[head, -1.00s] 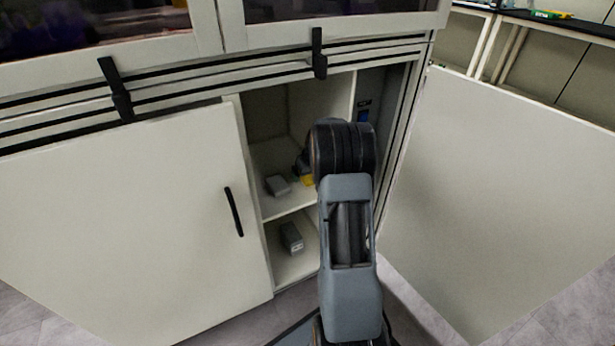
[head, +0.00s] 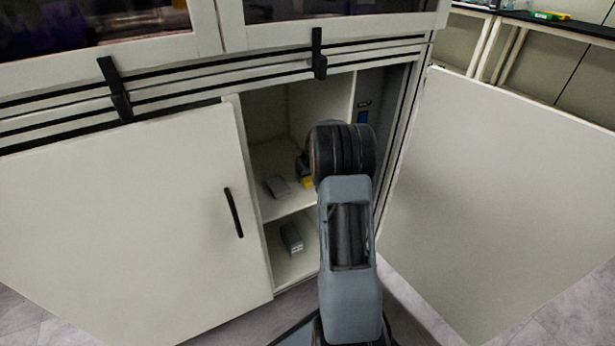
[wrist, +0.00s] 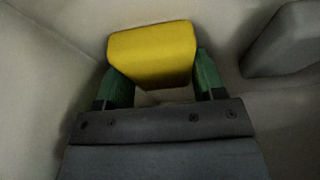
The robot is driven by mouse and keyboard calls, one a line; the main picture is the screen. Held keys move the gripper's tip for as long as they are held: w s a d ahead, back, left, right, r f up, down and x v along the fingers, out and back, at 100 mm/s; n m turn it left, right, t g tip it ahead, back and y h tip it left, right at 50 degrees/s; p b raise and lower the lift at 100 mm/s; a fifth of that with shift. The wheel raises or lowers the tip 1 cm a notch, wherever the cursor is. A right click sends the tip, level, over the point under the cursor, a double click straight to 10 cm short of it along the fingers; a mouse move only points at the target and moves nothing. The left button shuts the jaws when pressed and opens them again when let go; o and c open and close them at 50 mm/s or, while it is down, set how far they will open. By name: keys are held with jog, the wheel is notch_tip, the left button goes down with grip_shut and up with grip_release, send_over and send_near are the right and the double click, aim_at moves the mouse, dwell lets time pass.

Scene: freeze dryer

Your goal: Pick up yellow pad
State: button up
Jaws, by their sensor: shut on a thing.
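The yellow pad (wrist: 152,54) is a small block with rounded edges, seen in the wrist view between the two green fingers of my gripper (wrist: 162,82). My gripper is shut on it, one finger at each side. In the head view a small part of the yellow pad (head: 308,182) shows on the upper shelf level of the open cabinet, beside my arm. My arm hides most of the gripper there. I cannot tell whether the pad touches the shelf.
A grey block (head: 277,186) lies on the upper shelf, left of the pad; a grey block also shows at right in the wrist view (wrist: 285,40). Another grey block (head: 291,238) is on the lower level. The open door (head: 500,190) stands at right, the closed door (head: 120,220) at left.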

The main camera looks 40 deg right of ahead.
jog(key=shift+r+p, duration=0.4)
jog(key=shift+r, duration=0.1)
notch_tip(320, 180, up, 4)
jog(key=shift+s+f+p, duration=0.1)
jog(key=shift+f+p, duration=0.15)
jog(key=shift+p, duration=0.75)
jog(key=s+a, duration=0.3)
jog(key=s, duration=1.4)
jog(key=shift+s+f+p, duration=0.25)
jog(key=shift+f+p, duration=0.05)
jog(key=shift+p, duration=0.15)
